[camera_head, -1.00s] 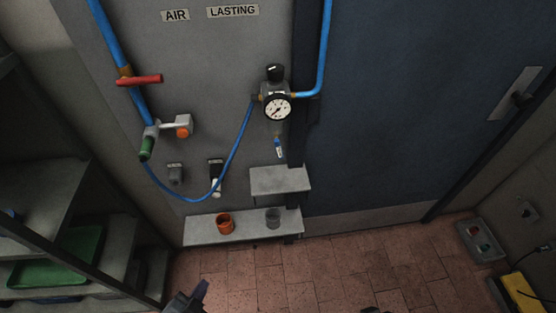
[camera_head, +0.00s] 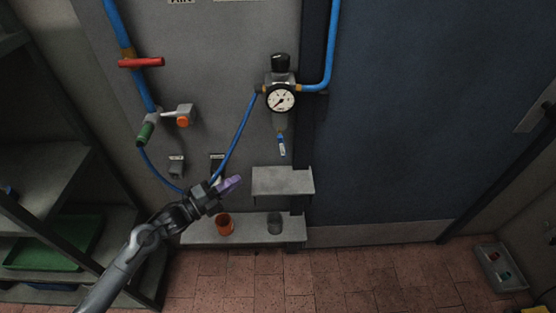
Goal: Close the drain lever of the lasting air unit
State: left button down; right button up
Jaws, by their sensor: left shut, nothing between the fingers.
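The lasting air unit (camera_head: 281,98) is on the grey wall panel, with a black knob on top and a round white gauge (camera_head: 281,99). Below it a small lever with a blue-and-white handle (camera_head: 282,145) hangs nearly straight down; I take it for the drain lever. My left gripper (camera_head: 230,184) is shut and empty, its purplish fingertips pointing up and right. It is below and left of the small lever, apart from it in the picture, and covers part of a wall fitting. My right gripper is not in view.
A small grey shelf (camera_head: 283,181) is under the lever. A lower shelf (camera_head: 258,237) holds an orange cup (camera_head: 225,222) and a grey cup (camera_head: 274,222). A red handle (camera_head: 141,62) and blue hose (camera_head: 239,139) are left of the unit. Racks (camera_head: 50,185) stand left.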

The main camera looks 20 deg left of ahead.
pick_arm(q)
jog(key=shift+w+r, duration=0.1)
jog(key=shift+r, duration=0.15)
jog(key=shift+w+d, duration=0.1)
jog(key=b, duration=0.3)
send_near(282, 146)
jog(key=w+d+f, duration=0.1)
jog(key=w+d, duration=0.2)
jog(key=w, duration=0.2)
jog(key=shift+w+d+f, duration=0.2)
jog(key=shift+w+f, duration=0.15)
jog(key=shift+f, duration=0.05)
